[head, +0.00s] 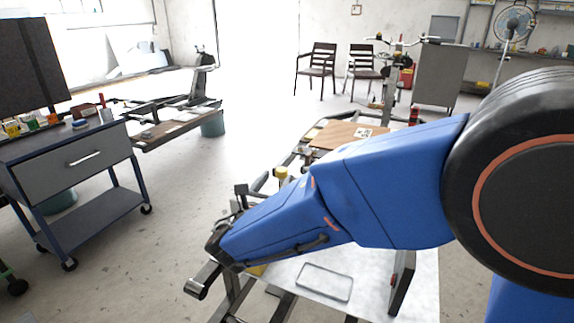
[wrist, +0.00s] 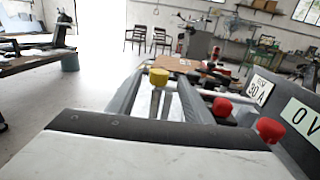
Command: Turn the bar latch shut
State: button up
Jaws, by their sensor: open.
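My gripper (head: 204,274) is at the end of the blue arm in the head view, low and left of the middle. It is open, and I see nothing between its jaws. A yellow-capped post (head: 282,173) stands behind the arm, and its cap (wrist: 159,76) also shows near the middle of the wrist view on a pale metal bar. I cannot tell for certain which part is the bar latch. The arm hides much of the fixture. The gripper's fingers are not clear in the wrist view.
A white table (head: 415,290) lies under my arm, with a dark upright plate (head: 401,283) on it. In the wrist view, red knobs (wrist: 222,107) and a panel marked 0 V (wrist: 303,117) stand at right. A drawer cart (head: 85,160) stands at left. Open floor lies between.

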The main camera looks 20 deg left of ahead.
aim_at(285, 168)
jog(key=w, duration=1)
jog(key=shift+a, duration=0.25)
jog(key=shift+s, duration=0.1)
jog(key=c, duration=1.1)
jog(key=shift+o, duration=0.2)
jog(key=shift+d+m+h, duration=0.15)
jog(key=shift+m+h, duration=0.65)
jog(key=shift+h, duration=0.4)
jog(key=shift+s+d+m+g+h, duration=0.1)
jog(key=shift+d+m+g+h, duration=0.2)
jog(key=shift+m+h, duration=0.6)
jog(key=shift+d+m+g+h, duration=0.2)
jog(key=shift+d+m+h, duration=0.25)
jog(key=shift+h, duration=0.85)
jog(key=shift+a, duration=0.1)
